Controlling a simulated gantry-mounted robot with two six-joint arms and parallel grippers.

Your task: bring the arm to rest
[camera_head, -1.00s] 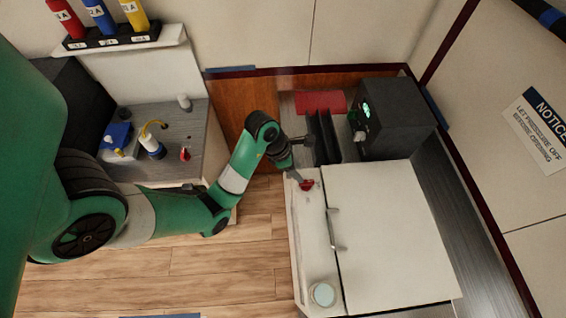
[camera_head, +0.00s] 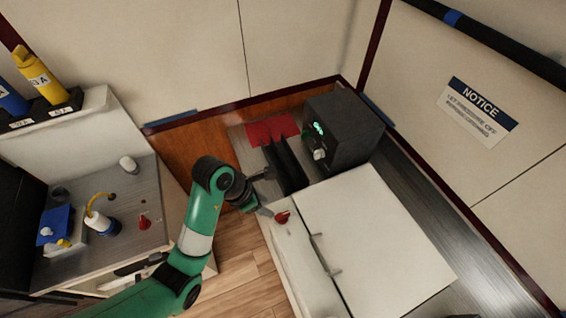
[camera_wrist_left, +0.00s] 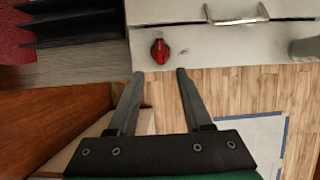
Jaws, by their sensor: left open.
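My left gripper (camera_head: 269,193) is open and empty, beside the front top edge of the white cabinet (camera_head: 365,235). In the left wrist view its two fingers (camera_wrist_left: 160,72) stand apart with wooden floor showing between them. A red knob (camera_head: 282,217) on the cabinet's pale front panel lies close to one fingertip in the head view. In the left wrist view the red knob (camera_wrist_left: 159,50) is just beyond the gap between the fingertips, and nothing is between the jaws. My right gripper is not in view.
Black upright dividers (camera_head: 286,164) and a dark box with a green display (camera_head: 345,128) stand beyond the gripper. A cabinet handle (camera_head: 325,254) sticks out nearby. At left, a grey counter (camera_head: 130,205) carries a white-and-blue bottle (camera_head: 103,222) and a blue box (camera_head: 54,226). Open floor lies between.

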